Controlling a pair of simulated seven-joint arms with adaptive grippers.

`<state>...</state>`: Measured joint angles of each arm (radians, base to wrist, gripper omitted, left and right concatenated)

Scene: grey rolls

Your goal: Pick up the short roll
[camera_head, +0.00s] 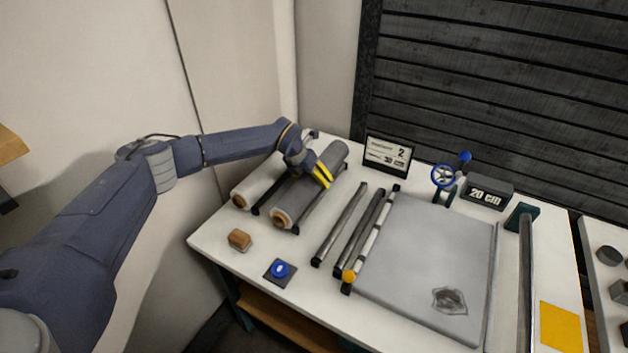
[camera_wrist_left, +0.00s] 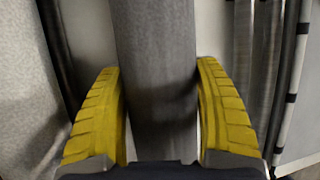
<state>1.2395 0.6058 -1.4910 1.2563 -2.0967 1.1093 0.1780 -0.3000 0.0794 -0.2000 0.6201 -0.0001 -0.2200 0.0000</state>
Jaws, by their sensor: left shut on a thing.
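A dark grey roll (camera_head: 296,196) with a brown core end lies on the left part of the white table, slanting away from me. A paler roll (camera_head: 258,184) lies parallel to it on its left. I cannot tell from their lengths which is the short one. My left gripper (camera_head: 322,175) is shut on the grey roll, its yellow fingers across the roll's far half. In the left wrist view the grey roll (camera_wrist_left: 155,60) runs between the two yellow fingers (camera_wrist_left: 160,105). The fingers hide part of the roll. My right gripper is not in view.
Dark rails (camera_head: 310,207) lie beside the rolls. Right of them are metal bars (camera_head: 338,225) and a grey sheet (camera_head: 430,255). A wooden block (camera_head: 239,240) and blue button (camera_head: 280,270) are in front. A sign (camera_head: 388,153) and a "20 cm" display (camera_head: 487,193) stand behind.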

